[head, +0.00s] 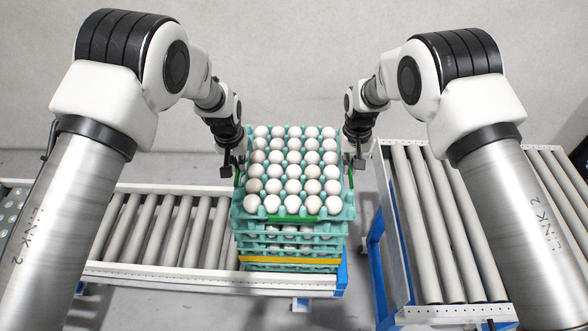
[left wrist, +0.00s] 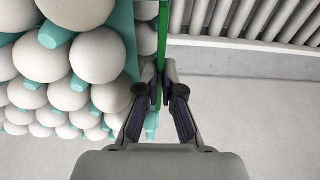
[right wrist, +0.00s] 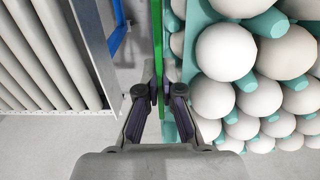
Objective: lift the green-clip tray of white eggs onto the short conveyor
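The green-clip tray (head: 340,211) is teal, full of white eggs (head: 293,185), and is the top layer of a stack of teal trays. It looks level; I cannot tell whether it touches the tray below. A green clip (left wrist: 162,35) runs along its left side and another green clip (right wrist: 157,40) along its right side. My left gripper (head: 232,166) has its fingers closed in on the left clip, with the strip between the tips (left wrist: 161,88). My right gripper (head: 353,160) is likewise closed on the right clip, as the right wrist view (right wrist: 159,88) shows.
The stack stands on the right end of a roller conveyor (head: 160,228). A yellow strip (head: 288,260) marks a lower tray. Across a floor gap, a shorter roller section (head: 435,225) with blue legs stands at right. Another roller conveyor (head: 562,190) lies beyond it. Both show bare rollers.

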